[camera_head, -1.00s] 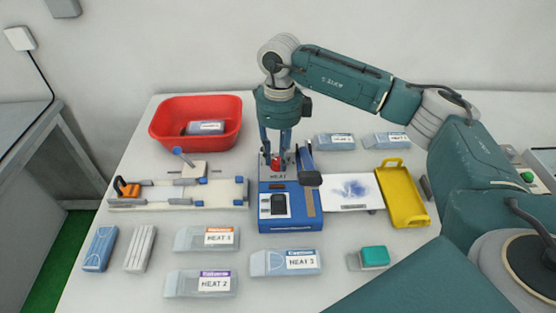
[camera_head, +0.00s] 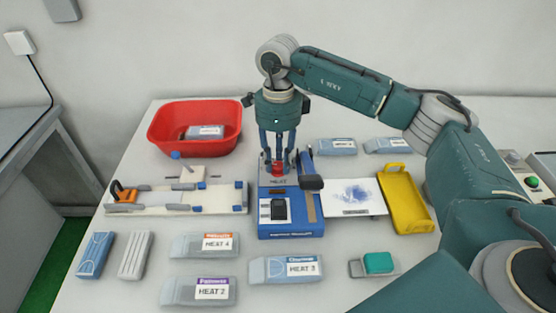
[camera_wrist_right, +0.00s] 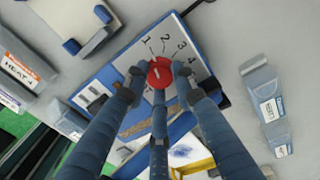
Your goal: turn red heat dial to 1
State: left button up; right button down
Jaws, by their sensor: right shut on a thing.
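The red heat dial (camera_head: 278,169) sits at the back of the blue machine (camera_head: 291,230), beside the word HEAT. It also shows in the right wrist view (camera_wrist_right: 158,75), on a pale plate (camera_wrist_right: 190,62) marked 1, 2, 3 and 4. My right gripper (camera_head: 278,160) points straight down, its fingers shut around the dial. In the right wrist view its fingertips (camera_wrist_right: 159,76) press the dial from several sides. A short white mark shows on the dial, but I cannot tell for sure which number it points to. My left gripper is not in view.
A black-ended lever (camera_head: 312,183) stands close right of the dial. A red bin (camera_head: 160,135), a white fixture board (camera_head: 220,200) and a yellow tray (camera_head: 408,215) surround the machine. Several labelled packs, including the HEAT 3 pack (camera_head: 265,270), lie in front.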

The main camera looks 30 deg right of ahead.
aim_at(278, 163)
jog(key=shift+w+r, duration=0.1)
jog(key=shift+r, duration=0.05)
jog(key=c, duration=1.4)
grip_release()
notch_tip(278, 163, up, 12)
jog(key=shift+w+d, duration=0.1)
jog(key=shift+d, duration=0.05)
